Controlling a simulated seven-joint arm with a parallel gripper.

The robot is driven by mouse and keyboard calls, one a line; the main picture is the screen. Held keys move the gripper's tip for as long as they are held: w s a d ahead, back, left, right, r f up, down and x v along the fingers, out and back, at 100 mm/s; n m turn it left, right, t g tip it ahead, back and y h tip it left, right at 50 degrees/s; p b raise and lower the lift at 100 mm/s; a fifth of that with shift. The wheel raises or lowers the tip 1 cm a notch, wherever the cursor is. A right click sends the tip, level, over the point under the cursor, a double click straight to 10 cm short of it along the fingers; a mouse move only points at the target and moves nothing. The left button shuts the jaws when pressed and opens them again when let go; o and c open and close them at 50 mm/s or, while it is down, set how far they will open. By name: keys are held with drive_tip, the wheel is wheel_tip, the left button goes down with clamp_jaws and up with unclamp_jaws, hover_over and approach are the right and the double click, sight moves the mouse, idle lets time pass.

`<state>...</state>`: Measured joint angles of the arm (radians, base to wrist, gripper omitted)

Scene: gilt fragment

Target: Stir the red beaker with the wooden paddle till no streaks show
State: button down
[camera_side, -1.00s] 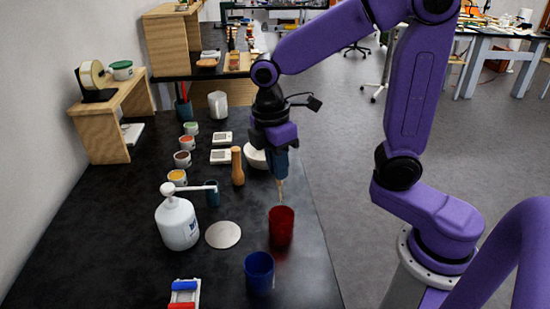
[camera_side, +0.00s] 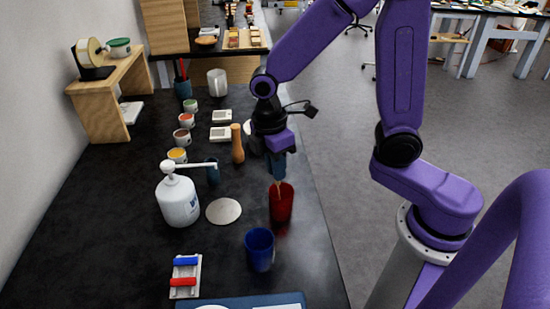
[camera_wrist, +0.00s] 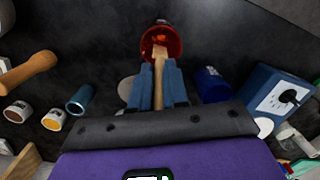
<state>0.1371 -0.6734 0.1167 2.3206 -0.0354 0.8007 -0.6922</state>
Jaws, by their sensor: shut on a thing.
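The red beaker (camera_side: 281,206) stands upright on the black bench near its right edge. It also shows at the top of the wrist view (camera_wrist: 176,45), its mouth facing the camera. My gripper (camera_side: 278,175) is above the beaker, its blue fingers shut on the wooden paddle (camera_wrist: 159,67). The paddle points down and its lower end is inside the beaker's mouth. Orange-red patches show inside the beaker, but whether they are streaks I cannot tell. Whether the paddle touches the wall or bottom is hidden.
A blue cup (camera_side: 259,250) stands just in front of the beaker. A pale disc (camera_side: 223,211) and a white pump bottle (camera_side: 178,201) are to the left. A wooden pestle-like piece (camera_side: 237,144) stands behind. A blue tray (camera_side: 215,302) lies at the front.

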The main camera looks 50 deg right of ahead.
sight(279, 184)
drive_tip(key=shift+s+d+f, duration=0.1)
drive_tip(key=shift+f, duration=1.2)
drive_tip(key=shift+s+d+f, duration=0.1)
drive_tip(key=shift+f, duration=1.15)
